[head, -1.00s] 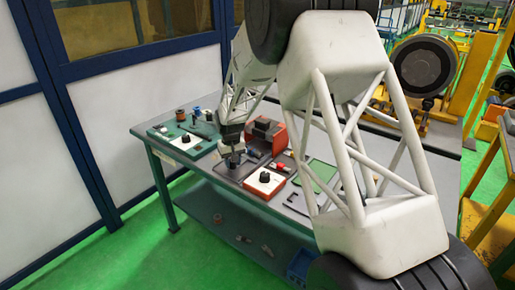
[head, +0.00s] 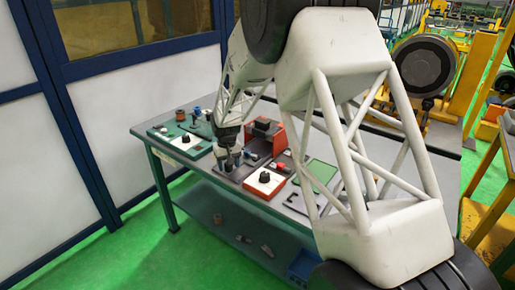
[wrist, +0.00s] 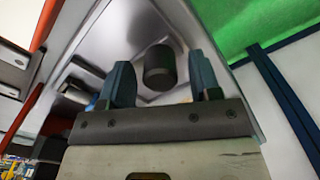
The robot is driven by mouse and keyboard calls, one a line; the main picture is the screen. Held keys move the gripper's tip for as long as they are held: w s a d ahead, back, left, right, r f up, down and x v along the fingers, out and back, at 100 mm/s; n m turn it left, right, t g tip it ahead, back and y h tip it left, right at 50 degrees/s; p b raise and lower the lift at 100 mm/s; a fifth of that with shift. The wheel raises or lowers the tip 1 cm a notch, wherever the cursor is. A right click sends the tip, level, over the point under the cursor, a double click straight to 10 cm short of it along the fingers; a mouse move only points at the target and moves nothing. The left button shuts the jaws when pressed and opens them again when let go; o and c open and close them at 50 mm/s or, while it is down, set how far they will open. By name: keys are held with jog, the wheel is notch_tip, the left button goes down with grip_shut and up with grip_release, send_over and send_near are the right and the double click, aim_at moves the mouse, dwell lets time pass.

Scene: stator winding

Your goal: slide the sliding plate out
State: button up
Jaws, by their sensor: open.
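My gripper (wrist: 161,78) is open, with one blue-grey finger on each side of a dark cylindrical knob (wrist: 159,66). I cannot tell whether either finger touches it; a gap shows on both sides in the wrist view. The knob stands on a shiny grey metal plate (wrist: 118,35), which looks like the sliding plate. In the head view my gripper (head: 228,160) is low over the left part of the workbench. The knob and most of the plate are hard to make out there behind the gripper.
Right of my gripper is a red-edged white panel with a black knob (head: 265,177). A red box (head: 268,140) stands behind. A green tray (head: 180,143) with small parts lies left, and a green panel (head: 317,174) lies right. The workbench (head: 235,185) is crowded near my gripper.

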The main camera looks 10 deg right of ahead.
jog(key=shift+r, duration=3)
jog(key=shift+s+d+r, duration=0.25)
jog(key=shift+s+r, duration=0.15)
jog(key=shift+r, duration=0.05)
jog(key=s+d+r+m, duration=0.1)
jog(key=s+d+r, duration=0.35)
jog(key=s, duration=0.25)
jog(key=s+d+r+t, duration=0.1)
jog(key=s+d+r, duration=0.2)
jog(key=s+r, duration=0.4)
jog(key=s+d+r+m, duration=0.1)
jog(key=s+d+r, duration=0.25)
jog(key=s, duration=0.45)
jog(key=s+d, duration=0.3)
jog(key=s, duration=1)
jog(key=s+d+m+t, duration=0.1)
jog(key=s+d, duration=0.2)
jog(key=s, duration=1.1)
jog(key=shift+s+r+t, duration=0.25)
jog(key=shift+t, duration=0.05)
